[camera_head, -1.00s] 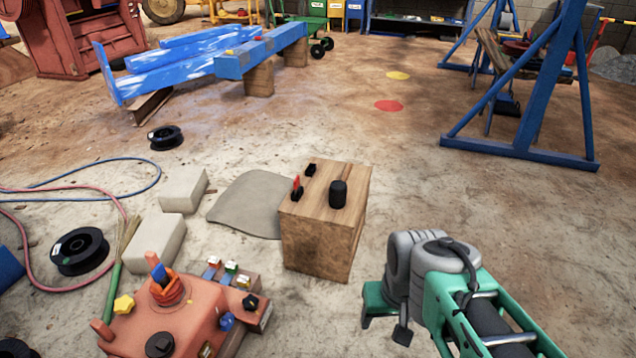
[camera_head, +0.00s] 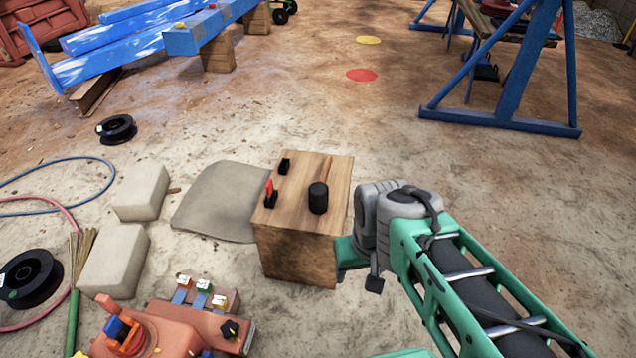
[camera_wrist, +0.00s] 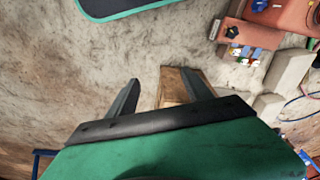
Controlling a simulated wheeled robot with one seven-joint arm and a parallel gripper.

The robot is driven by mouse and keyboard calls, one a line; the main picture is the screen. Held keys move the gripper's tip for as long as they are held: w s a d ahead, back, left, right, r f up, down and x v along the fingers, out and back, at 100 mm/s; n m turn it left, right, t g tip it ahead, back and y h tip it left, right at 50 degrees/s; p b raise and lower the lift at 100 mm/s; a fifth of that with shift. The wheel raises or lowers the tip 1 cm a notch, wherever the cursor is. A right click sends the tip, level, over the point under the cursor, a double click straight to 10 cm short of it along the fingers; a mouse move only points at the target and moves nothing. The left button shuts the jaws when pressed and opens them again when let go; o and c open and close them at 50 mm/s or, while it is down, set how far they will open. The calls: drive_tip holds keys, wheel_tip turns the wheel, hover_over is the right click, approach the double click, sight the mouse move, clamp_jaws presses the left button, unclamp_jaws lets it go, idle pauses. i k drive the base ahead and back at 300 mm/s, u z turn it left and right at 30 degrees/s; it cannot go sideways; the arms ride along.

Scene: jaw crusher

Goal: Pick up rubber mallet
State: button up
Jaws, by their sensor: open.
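The rubber mallet (camera_head: 318,197) has a black head and a wooden handle that reaches back across the top of a wooden block (camera_head: 290,262). The block stands on the ground near the middle of the head view. My arm's wrist is just right of the block there, and my fingers are hidden. In the wrist view my gripper (camera_wrist: 162,77) is open, with two dark fingers spread apart and nothing seen between them but part of the block (camera_wrist: 174,84) beyond. The mallet is not visible in the wrist view.
A red-handled tool (camera_head: 269,192) and a small black clip (camera_head: 285,165) share the block's top. A red machine part (camera_head: 165,330) with levers stands at front left. Pale stone blocks (camera_head: 140,193) and a grey mat (camera_head: 215,200) lie left.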

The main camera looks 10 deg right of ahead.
sight(318, 192)
drive_tip(key=z, duration=0.05)
drive_tip(key=k, duration=0.5)
drive_tip(key=z, duration=0.85)
drive_tip(key=i, duration=3)
drive_tip(key=u, duration=5.3)
